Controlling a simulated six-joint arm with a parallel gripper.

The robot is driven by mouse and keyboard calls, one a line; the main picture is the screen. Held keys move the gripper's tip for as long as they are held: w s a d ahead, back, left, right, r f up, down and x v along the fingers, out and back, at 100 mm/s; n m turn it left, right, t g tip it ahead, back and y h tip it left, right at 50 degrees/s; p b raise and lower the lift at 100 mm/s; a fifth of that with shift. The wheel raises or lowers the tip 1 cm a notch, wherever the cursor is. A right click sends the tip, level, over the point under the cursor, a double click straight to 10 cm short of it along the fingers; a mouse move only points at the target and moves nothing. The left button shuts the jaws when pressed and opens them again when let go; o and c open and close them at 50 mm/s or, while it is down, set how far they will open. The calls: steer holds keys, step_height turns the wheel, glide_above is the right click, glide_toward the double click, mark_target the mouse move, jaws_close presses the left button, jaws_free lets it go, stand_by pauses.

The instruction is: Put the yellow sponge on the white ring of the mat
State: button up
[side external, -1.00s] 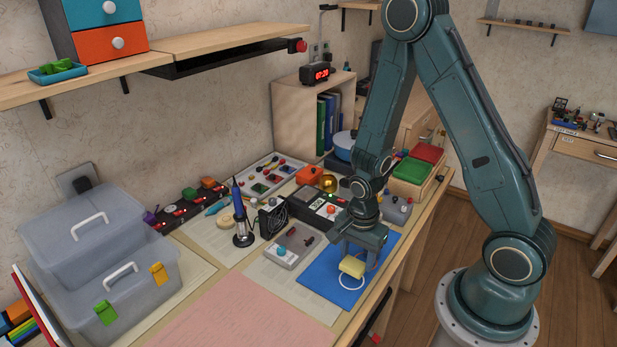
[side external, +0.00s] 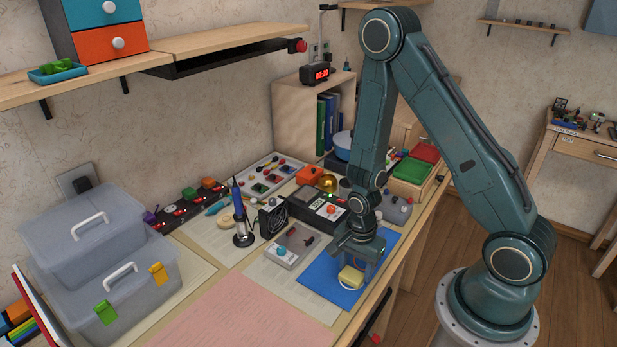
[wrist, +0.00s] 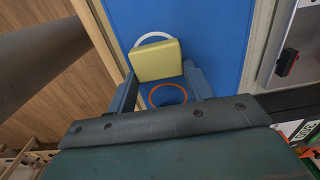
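The yellow sponge (side external: 351,278) is at the front of the blue mat (side external: 318,280), over the white ring (wrist: 150,37). In the wrist view the sponge (wrist: 157,61) covers most of that ring, and only its far arc shows. My gripper (side external: 355,268) is shut on the sponge, with one finger at each side of it in the wrist view. The sponge is at or very near the mat; I cannot tell whether it touches. An orange ring (wrist: 167,94) on the mat shows between my fingers in the wrist view.
A grey box with a teal knob (side external: 288,246) stands left of the mat. A soldering iron (side external: 241,215) and a black fan (side external: 272,217) are farther left. A pink sheet (side external: 245,315) leaves flat room in front.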

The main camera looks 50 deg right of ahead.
mark_target(355, 270)
steer(key=o, duration=0.4)
steer(key=shift+c, duration=0.2)
steer(key=shift+r, duration=0.2)
step_height(355, 270, up, 12)
stand_by(0.8)
stand_by(0.4)
